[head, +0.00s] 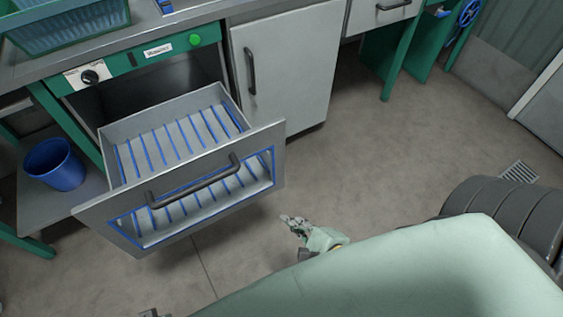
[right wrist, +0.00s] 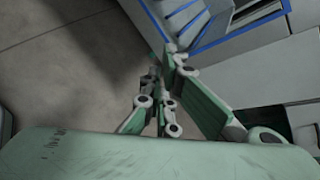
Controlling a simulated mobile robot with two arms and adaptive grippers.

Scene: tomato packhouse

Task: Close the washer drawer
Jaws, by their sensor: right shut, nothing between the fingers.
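The washer drawer (head: 178,205) is pulled far out from the washer (head: 140,62). It is grey, with blue slats inside, a blue-edged window in its front and a dark bar handle (head: 195,182). My right gripper (head: 291,221) is shut and empty, to the right of the drawer front and apart from its handle. In the right wrist view the closed fingers (right wrist: 170,62) point toward the blue-edged drawer (right wrist: 205,35). A small piece at the bottom edge of the head view may be my left gripper (head: 150,313); its fingers cannot be made out.
A grey cabinet door (head: 290,65) stands right of the washer. A blue bucket (head: 54,164) sits on a low shelf left of the drawer. A teal crate (head: 65,25) stands on the counter. The floor (head: 370,160) to the right is clear.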

